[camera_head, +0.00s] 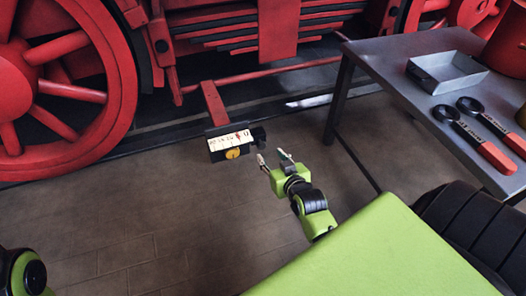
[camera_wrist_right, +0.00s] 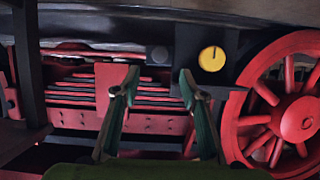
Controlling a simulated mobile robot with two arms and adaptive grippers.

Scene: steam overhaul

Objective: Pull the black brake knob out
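The black brake knob (camera_head: 259,136) sticks out from the right side of a dark box (camera_head: 216,155) with a white marked plate (camera_head: 227,140) and a yellow dial (camera_head: 233,154). In the right wrist view, which is upside down, the knob (camera_wrist_right: 158,54) lies between and beyond my fingertips, left of the yellow dial (camera_wrist_right: 212,59). My right gripper (camera_head: 272,156) is open and empty, its fingers pointing towards the knob and apart from it; the fingers (camera_wrist_right: 158,78) also show wide apart in the right wrist view. My left gripper is out of view.
A red locomotive wheel (camera_head: 55,90) stands behind at left, and a red bar (camera_head: 214,102) runs down to the box. A dark table (camera_head: 390,60) at right bears a grey tray (camera_head: 419,74) and two red-handled tools (camera_head: 490,152). The floor left of my gripper is clear.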

